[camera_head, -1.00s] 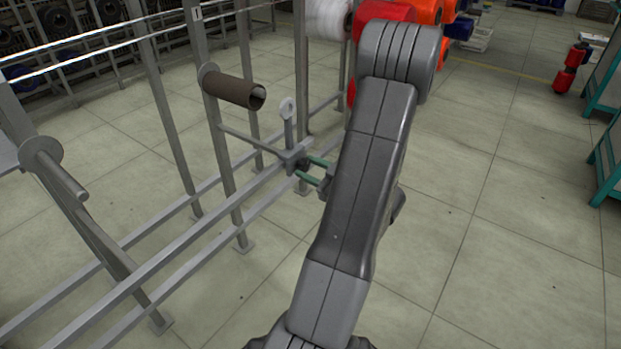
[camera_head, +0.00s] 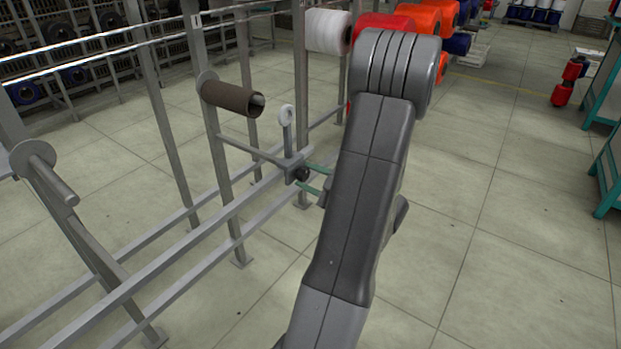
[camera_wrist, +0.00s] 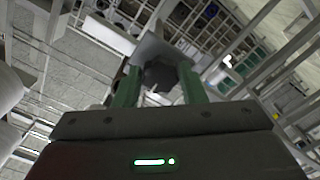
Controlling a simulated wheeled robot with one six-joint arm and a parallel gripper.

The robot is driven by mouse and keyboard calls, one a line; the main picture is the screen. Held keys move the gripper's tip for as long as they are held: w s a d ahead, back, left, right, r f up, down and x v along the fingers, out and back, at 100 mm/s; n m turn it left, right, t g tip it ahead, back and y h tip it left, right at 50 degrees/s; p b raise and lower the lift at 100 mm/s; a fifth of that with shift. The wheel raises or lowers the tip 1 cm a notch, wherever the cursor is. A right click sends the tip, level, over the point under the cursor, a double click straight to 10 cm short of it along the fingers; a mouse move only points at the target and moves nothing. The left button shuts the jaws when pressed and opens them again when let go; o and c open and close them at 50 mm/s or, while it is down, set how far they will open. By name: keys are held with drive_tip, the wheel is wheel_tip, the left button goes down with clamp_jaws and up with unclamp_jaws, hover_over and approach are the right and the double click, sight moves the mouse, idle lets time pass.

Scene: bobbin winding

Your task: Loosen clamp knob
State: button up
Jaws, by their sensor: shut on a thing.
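The dark clamp knob (camera_head: 301,174) sits on the front of a small grey clamp block (camera_head: 289,163) on a side bar of the metal frame. A short upright post with a pale ring guide (camera_head: 286,115) rises from the block. My gripper (camera_head: 309,179) reaches the knob from the right, with one green finger above and one below. In the wrist view the knob (camera_wrist: 160,74) lies between the two green fingers, which are shut on it. The block shows behind it. My arm hides much of the gripper's body in the head view.
A brown tube (camera_head: 232,98) sits on a peg above and left of the clamp. A bare peg (camera_head: 55,181) stands further left. White (camera_head: 328,31) and orange (camera_head: 418,17) spools are behind my arm. Long rails (camera_head: 190,236) run below the clamp.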

drive_tip(key=o, duration=1)
drive_tip(key=p+v, duration=0.3)
drive_tip(key=v, duration=1)
drive_tip(key=shift+s+d+p, duration=0.25)
drive_tip(key=shift+d+p, duration=0.1)
drive_tip(key=shift+p, duration=0.05)
drive_tip(key=shift+w+a, duration=0.1)
drive_tip(key=shift+a, duration=0.05)
drive_tip(key=shift+b+x, duration=1.9)
drive_tip(key=shift+x, duration=4.85)
